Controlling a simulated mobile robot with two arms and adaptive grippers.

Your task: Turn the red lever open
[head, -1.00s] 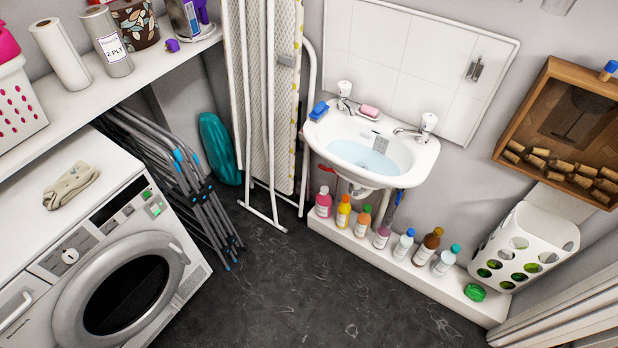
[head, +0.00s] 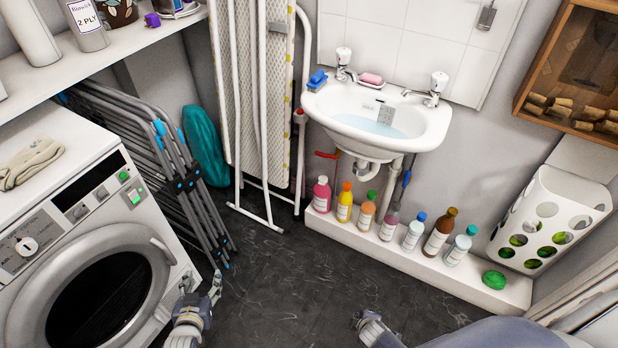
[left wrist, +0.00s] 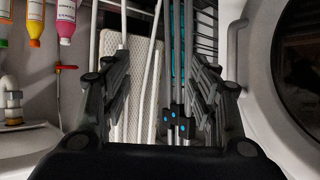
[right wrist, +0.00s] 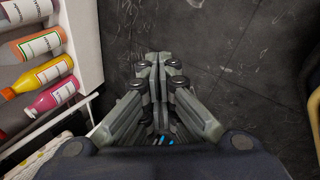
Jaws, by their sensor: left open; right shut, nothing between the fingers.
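The red lever (head: 326,155) is a small bar under the left side of the sink, by the wall. It also shows in the left wrist view (left wrist: 67,68), at the left, on a thin pipe. My left gripper (head: 201,290) is low in front of the washing machine, short of the lever and left of it. In the left wrist view it is open (left wrist: 160,85) with nothing between its fingers. My right gripper (head: 358,322) is at the bottom edge of the head view, right of the left one. In the right wrist view it is shut and empty (right wrist: 158,65).
The sink (head: 375,125) hangs above the lever. Several bottles (head: 366,213) stand on a white ledge (head: 430,272) below it. Folded chairs (head: 185,180) and an ironing board (head: 262,90) stand left of the lever. The washing machine (head: 150,250) is at the left. The dark floor (head: 290,270) is clear.

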